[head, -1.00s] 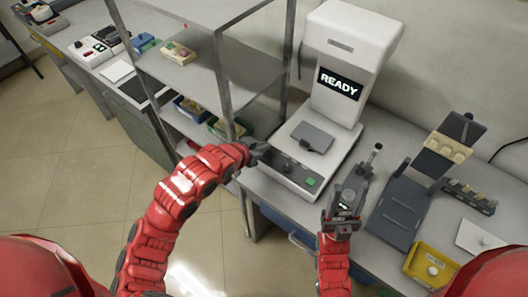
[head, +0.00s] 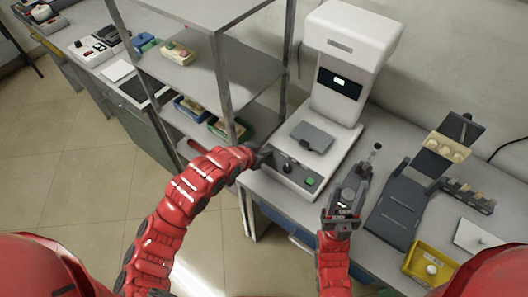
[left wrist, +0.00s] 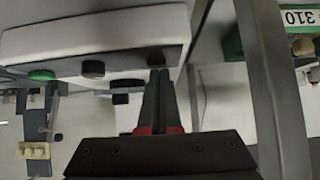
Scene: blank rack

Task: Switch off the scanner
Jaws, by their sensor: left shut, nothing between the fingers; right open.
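The scanner (head: 352,42) is a tall white machine on the bench; its base also shows in the left wrist view (left wrist: 95,35). Its dark screen (head: 339,83) carries only a small light mark. A grey plate (head: 312,137) lies on its bed. Its front panel has a black knob (head: 288,169) and a green button (head: 310,181). My left gripper (head: 263,154) is shut and empty at the panel's left end. In the left wrist view its fingertips (left wrist: 158,72) are at a dark control there, mostly hidden; contact is unclear. My right gripper (head: 353,182) is open, right of the scanner.
Right of my right gripper are a dark grey stand (head: 400,208), a black holder (head: 467,195) and a yellow tray (head: 430,266). The wall is close behind.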

